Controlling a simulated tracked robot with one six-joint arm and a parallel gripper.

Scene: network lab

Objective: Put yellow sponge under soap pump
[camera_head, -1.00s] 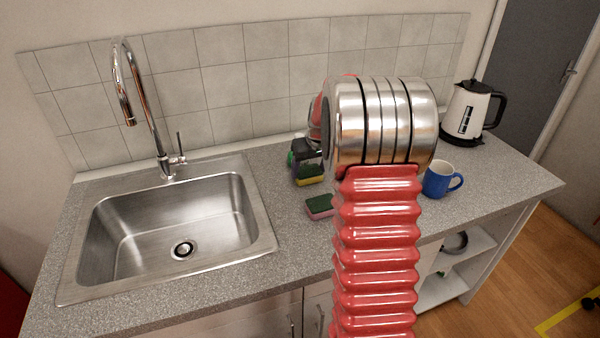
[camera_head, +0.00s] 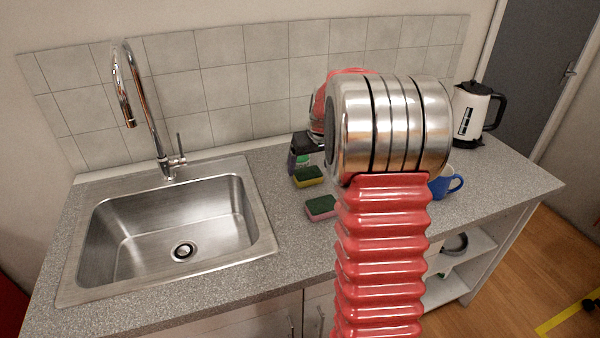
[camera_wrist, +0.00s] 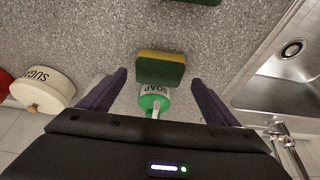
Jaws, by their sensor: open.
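The yellow sponge (camera_head: 309,177), with a dark green scouring top, lies on the counter right of the sink. In the wrist view the sponge (camera_wrist: 160,67) lies right by the soap pump (camera_wrist: 155,101), a bottle with a green top and a white spout. I cannot tell whether they touch. In the head view the soap pump (camera_head: 303,161) is mostly hidden behind my gripper. My gripper (camera_wrist: 158,83) is open and empty, its two dark purple fingers on either side of the soap pump, with the sponge just past the fingertips.
A pink sponge (camera_head: 320,207) with a green top lies nearer the front. The sink (camera_head: 175,225) and tap (camera_head: 140,95) are on the left. A blue mug (camera_head: 446,186) and kettle (camera_head: 474,113) stand on the right. The wrist view shows a sugar jar (camera_wrist: 45,88).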

